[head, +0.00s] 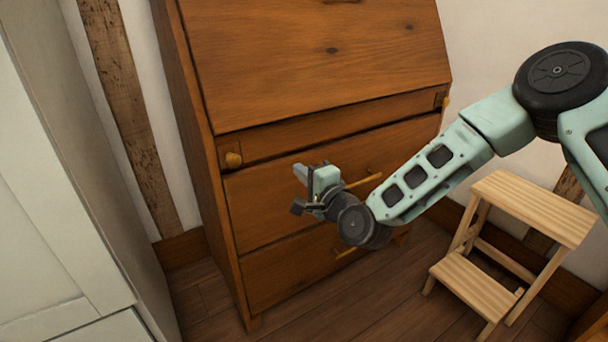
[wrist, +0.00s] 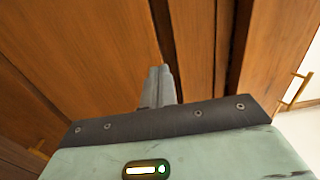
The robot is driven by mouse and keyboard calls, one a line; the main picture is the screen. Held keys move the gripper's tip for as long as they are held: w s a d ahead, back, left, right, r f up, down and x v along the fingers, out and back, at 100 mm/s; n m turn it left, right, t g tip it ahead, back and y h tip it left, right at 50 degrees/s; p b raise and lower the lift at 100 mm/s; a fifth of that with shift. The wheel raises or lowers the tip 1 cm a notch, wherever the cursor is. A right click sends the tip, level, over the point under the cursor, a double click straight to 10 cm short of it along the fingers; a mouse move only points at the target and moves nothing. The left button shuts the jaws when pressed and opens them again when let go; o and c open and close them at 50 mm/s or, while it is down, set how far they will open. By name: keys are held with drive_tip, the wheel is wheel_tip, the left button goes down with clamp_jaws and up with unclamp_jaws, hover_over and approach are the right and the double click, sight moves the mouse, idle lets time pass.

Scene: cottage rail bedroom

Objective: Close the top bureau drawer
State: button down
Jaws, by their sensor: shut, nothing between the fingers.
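The wooden bureau (head: 310,60) stands against the wall in the head view. Its top drawer (head: 265,200) is the wide front below the narrow rail, with a brass bar handle (head: 362,181) partly behind my arm. The drawer front looks about flush with the bureau; a small gap cannot be ruled out. My gripper (head: 304,174) is in front of this drawer, left of the handle. In the wrist view my gripper (wrist: 158,84) has its fingers together and empty, pointing at brown wood panels. I cannot tell whether the fingertips touch the wood.
A lower drawer (head: 300,268) sits beneath, its handle partly hidden by my arm. A wooden step stool (head: 535,205) stands right of the bureau. A pale cabinet (head: 50,200) is close on the left. Some floor is clear in front.

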drive_tip(key=p+v, duration=0.2)
drive_tip(key=v, duration=0.8)
drive_tip(key=s+a+f+n+g+h, duration=0.1)
drive_tip(key=s+a+n+g+h, duration=0.1)
drive_tip(key=s+n+g, duration=0.9)
drive_tip(key=s+d+r+n+g+h, duration=0.2)
drive_tip(key=s+d+r+n+h, duration=0.15)
drive_tip(key=s+d, duration=0.35)
drive_tip(key=s+d+r+n+g+h, duration=0.1)
drive_tip(key=s+d+r+n+h, duration=0.25)
drive_tip(key=s+d, duration=0.45)
wheel_tip(320, 180, up, 31)
drive_tip(key=s+a+p, duration=0.1)
drive_tip(key=s+p, duration=0.1)
drive_tip(key=p, duration=2.8)
drive_tip(key=shift+s+a+n+g+h+p, duration=0.25)
drive_tip(key=shift+s+n+g+h+p, duration=0.05)
drive_tip(key=shift+s+g+h+p, duration=0.1)
drive_tip(key=shift+f, duration=0.1)
